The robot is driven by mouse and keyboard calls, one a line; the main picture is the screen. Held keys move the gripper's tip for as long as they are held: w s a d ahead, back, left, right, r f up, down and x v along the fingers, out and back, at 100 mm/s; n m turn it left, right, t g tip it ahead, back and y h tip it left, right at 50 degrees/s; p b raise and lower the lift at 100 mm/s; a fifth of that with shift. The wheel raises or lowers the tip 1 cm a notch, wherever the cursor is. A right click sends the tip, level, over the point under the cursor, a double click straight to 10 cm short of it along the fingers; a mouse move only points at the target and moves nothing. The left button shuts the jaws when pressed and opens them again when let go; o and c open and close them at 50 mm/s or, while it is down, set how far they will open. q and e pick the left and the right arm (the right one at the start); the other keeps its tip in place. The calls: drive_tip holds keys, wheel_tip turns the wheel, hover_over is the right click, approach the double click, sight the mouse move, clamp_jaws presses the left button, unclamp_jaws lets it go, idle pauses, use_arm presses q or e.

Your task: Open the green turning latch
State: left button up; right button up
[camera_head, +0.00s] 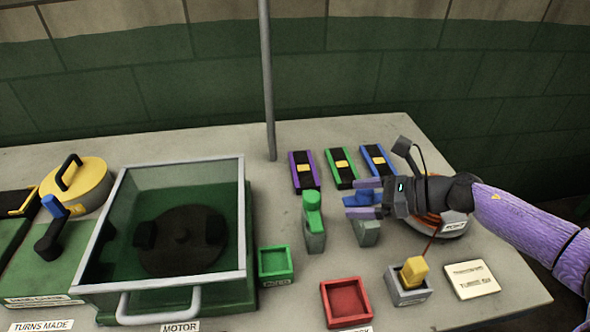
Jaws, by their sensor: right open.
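The green latch (312,212) stands upright on a small grey block (314,242) near the middle of the table. To its right is a similar blue piece (360,198) above another grey block (367,233). My right gripper (362,198) comes in from the right, its fingers pointing left. Its fingers are apart, one on each side of the blue piece in the picture; I cannot tell whether they touch it. The fingertips are a short way right of the green latch. My left gripper is not in view.
A glass-lidded motor box (246,225) with a front handle stands left. A green tray (290,264), a red tray (325,300) and a grey holder (408,297) with a yellow block are in front. Purple (296,180), green (349,180) and blue (369,150) strips lie behind. A thin pole (267,80) rises behind.

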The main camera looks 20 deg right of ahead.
sight(318, 197)
drive_tip(key=b+x, duration=0.1)
drive_tip(key=x, duration=0.8)
drive_tip(key=shift+w, duration=0.25)
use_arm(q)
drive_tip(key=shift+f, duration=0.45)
use_arm(e)
drive_tip(key=shift+w+a+f, duration=0.1)
drive_tip(key=shift+w+a, duration=0.15)
drive_tip(key=shift+a, duration=0.1)
